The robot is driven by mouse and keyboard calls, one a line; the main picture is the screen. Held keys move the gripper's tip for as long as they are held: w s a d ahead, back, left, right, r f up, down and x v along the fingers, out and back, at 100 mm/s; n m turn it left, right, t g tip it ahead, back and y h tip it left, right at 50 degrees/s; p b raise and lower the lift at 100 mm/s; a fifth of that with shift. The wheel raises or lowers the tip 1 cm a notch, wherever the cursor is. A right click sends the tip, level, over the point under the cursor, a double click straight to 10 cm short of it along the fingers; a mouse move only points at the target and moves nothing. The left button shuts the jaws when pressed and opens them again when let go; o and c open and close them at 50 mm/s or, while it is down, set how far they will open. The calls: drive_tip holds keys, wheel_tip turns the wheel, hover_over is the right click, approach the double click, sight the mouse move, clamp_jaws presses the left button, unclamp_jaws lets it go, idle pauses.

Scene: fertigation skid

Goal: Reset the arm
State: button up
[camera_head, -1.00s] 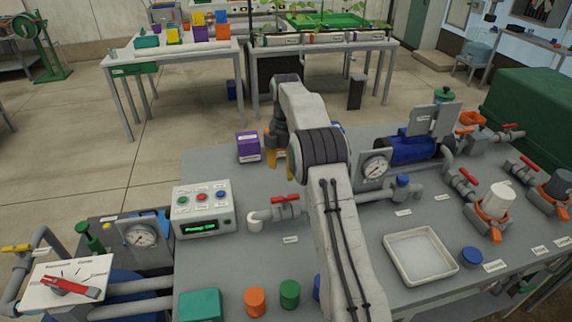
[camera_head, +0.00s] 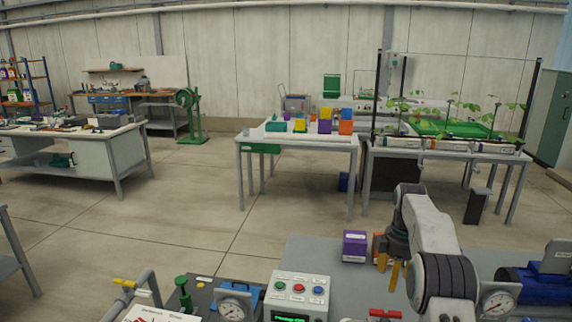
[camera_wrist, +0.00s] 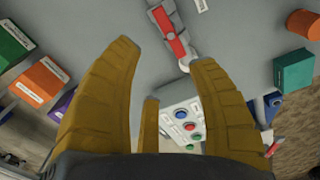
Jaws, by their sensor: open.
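My arm folds over the grey skid table, and my gripper (camera_head: 388,270) hangs from it with its yellow fingers pointing down. It is beside the purple box (camera_head: 354,246) and an orange box (camera_head: 379,249), partly hidden behind it. In the wrist view my gripper (camera_wrist: 165,62) has its yellow fingers spread apart with nothing between them. Below them lie the grey tabletop, a red-handled valve (camera_wrist: 168,30) and the control box (camera_wrist: 190,122) with its coloured buttons.
The control box also shows in the head view (camera_head: 299,294), with a pressure gauge (camera_head: 234,304) to its left. Another gauge (camera_head: 496,303) and a blue motor (camera_head: 535,284) stand right of my arm. Behind are a white-topped table (camera_head: 285,139) and a plant bench (camera_head: 440,152); open floor lies between.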

drive_tip(key=s+f+m, duration=0.1)
drive_tip(key=f+m, duration=0.2)
drive_tip(key=s+f+m, duration=0.1)
drive_tip(key=f+m, duration=0.2)
drive_tip(key=s+a+f+m+g, duration=0.1)
drive_tip(key=f+m, duration=0.2)
drive_tip(key=m, duration=0.1)
drive_tip(key=shift+s, duration=0.4)
drive_tip(key=s+a+r+m, duration=0.1)
drive_tip(key=s+a+r, duration=0.25)
drive_tip(key=s, duration=0.75)
drive_tip(key=s+a+r+m, duration=0.2)
drive_tip(key=s+a+r, duration=0.15)
drive_tip(key=s, duration=0.65)
drive_tip(key=s+a+r+m, duration=0.1)
drive_tip(key=s+a+r, duration=0.25)
drive_tip(key=s, duration=0.75)
wheel_tip(320, 180, up, 7)
drive_tip(key=s+a+n+t, duration=0.1)
drive_tip(key=t, duration=0.3)
drive_tip(key=shift+s+a+f+t, duration=0.15)
drive_tip(key=shift+f+t, duration=0.05)
drive_tip(key=shift+t, duration=0.1)
drive_tip(key=shift+c, duration=0.6)
